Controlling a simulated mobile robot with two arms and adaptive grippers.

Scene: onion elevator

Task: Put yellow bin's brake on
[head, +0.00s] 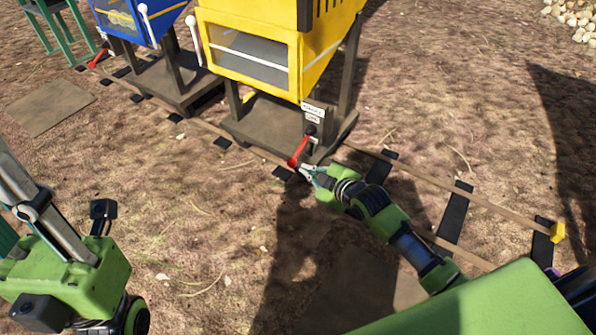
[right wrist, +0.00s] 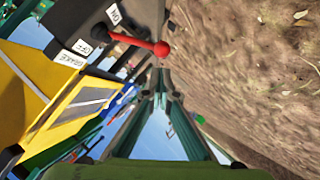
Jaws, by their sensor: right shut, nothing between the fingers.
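The yellow bin (head: 248,40) stands on its cart at the top middle of the head view. Its red brake lever (head: 299,151) runs down and left from a black pivot on the cart's side. My right gripper (head: 304,170) is shut and empty, close to the lever's red ball end. In the right wrist view the lever (right wrist: 138,41) sticks out from a dark box marked ON, OFF and BRAKE. Its ball lies just above the closed fingertips (right wrist: 160,72) in the picture; I cannot tell whether they touch.
A blue bin (head: 130,18) stands on the same track to the left, with its own red lever (head: 97,58). The rail (head: 440,198) runs right to a yellow end stop (head: 558,232). Flat boards lie on the ground; bare ground lies in front of the track.

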